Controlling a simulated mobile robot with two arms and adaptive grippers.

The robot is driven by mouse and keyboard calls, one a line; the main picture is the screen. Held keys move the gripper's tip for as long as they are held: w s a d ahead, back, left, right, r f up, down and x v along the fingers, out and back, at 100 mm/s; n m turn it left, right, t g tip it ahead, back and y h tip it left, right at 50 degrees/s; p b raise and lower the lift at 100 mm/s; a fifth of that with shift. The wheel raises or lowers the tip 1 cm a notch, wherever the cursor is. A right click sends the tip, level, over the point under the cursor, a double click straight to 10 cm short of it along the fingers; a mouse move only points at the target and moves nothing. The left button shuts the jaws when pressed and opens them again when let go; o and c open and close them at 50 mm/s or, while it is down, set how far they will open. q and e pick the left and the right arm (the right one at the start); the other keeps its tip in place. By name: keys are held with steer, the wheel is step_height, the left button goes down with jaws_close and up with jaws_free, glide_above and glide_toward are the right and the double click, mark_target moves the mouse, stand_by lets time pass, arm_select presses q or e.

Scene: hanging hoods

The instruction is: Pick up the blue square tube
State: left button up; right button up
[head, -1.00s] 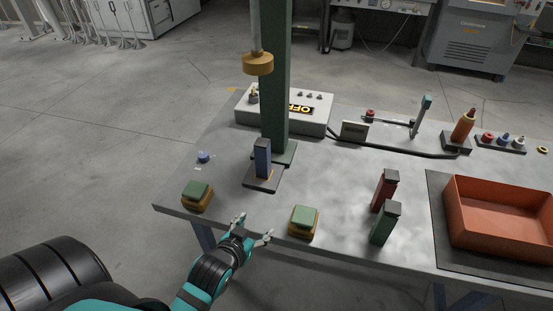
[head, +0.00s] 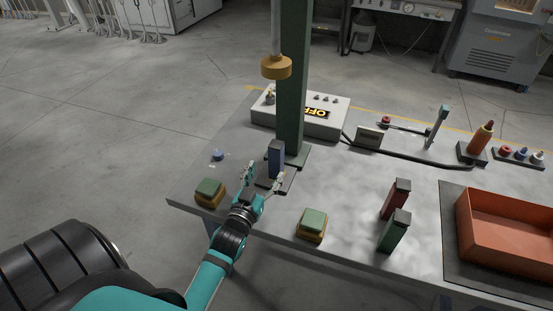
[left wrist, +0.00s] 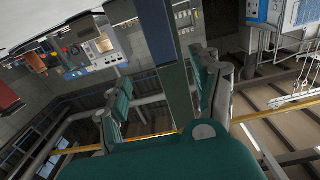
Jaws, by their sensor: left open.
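The blue square tube (head: 276,160) stands upright on a dark base plate (head: 287,189) in front of the green press column (head: 291,85). My left gripper (head: 264,179) is open at the near side of the tube, with one finger to its left and one low in front of its right side. The fingers partly hide the base plate. Contact with the tube cannot be told. My right gripper is not in view.
A yellow press head (head: 276,67) hangs above and behind the tube. Red (head: 396,197) and green (head: 394,232) tubes and an orange bin (head: 508,232) are to the right on the grey table (head: 350,190).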

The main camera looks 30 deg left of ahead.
mark_target(274, 155)
arm_select(q)
steer(key=x, duration=0.5)
steer(key=shift+w+a+p, duration=0.15)
steer(key=shift+w+p, duration=0.2)
steer(key=shift+w, duration=0.05)
steer(key=p+x, duration=0.1)
steer(key=x, duration=0.3)
steer(key=shift+a+f, duration=0.15)
steer(key=shift+a, duration=0.1)
steer(key=shift+w+a+f, duration=0.1)
steer(key=shift+w+a, duration=0.05)
steer(key=shift+w, duration=0.4)
steer(key=shift+s, duration=0.1)
steer(key=shift+c, duration=0.8)
jaws_close()
